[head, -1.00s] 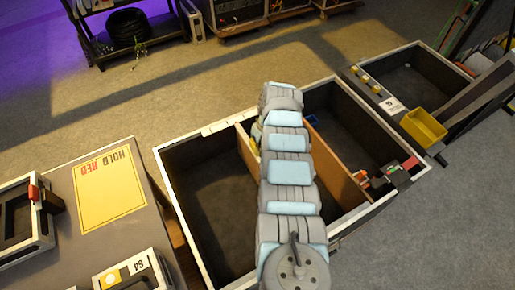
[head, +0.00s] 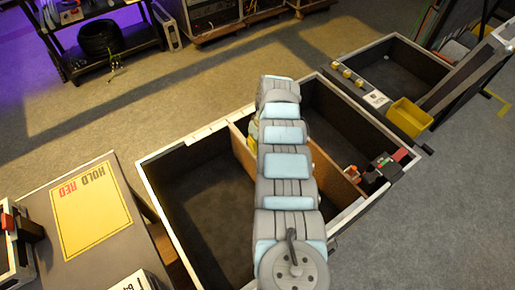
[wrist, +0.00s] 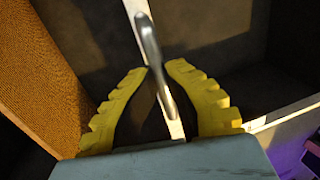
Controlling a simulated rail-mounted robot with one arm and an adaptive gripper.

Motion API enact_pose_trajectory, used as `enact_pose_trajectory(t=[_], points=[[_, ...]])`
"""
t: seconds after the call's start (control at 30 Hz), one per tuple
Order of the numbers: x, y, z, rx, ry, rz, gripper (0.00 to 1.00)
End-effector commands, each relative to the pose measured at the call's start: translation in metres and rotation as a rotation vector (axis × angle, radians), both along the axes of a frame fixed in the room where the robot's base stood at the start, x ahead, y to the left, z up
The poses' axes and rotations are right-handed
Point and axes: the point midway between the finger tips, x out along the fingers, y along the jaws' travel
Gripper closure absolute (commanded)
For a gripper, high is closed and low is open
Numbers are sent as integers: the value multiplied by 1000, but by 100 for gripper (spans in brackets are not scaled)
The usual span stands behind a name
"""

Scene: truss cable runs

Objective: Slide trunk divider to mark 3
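The open dark trunk (head: 168,238) with a pale rim lies across the middle of the head view. A tan wooden divider (head: 335,179) runs slantwise across its inside, partly hidden by my arm. A bit of my yellow gripper (head: 251,141) shows beside the divider's far end. In the wrist view, my gripper's yellow fingers (wrist: 163,69) converge on either side of a grey metal bar (wrist: 150,42), above a pale strip. I cannot tell whether they touch the bar. An orange-brown panel (wrist: 45,75) stands at the left. The mark numbers are not readable.
A table with a yellow HOLD RED sheet (head: 90,213) stands left of the trunk. A second open case (head: 392,68) and a yellow bin (head: 410,118) lie to the right. Small red and black parts (head: 383,166) sit by the trunk's right rim. Open floor lies behind.

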Motion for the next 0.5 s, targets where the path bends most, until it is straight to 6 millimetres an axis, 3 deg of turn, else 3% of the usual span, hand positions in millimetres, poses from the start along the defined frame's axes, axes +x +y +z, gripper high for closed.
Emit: enact_pose_trajectory(t=[0.03, 0.17, 0.5], points=[[-1, 1, -3, 1, 3, 0, 100], [-1, 1, -2, 1, 3, 0, 61], [-1, 0, 0, 0, 2, -1, 58]])
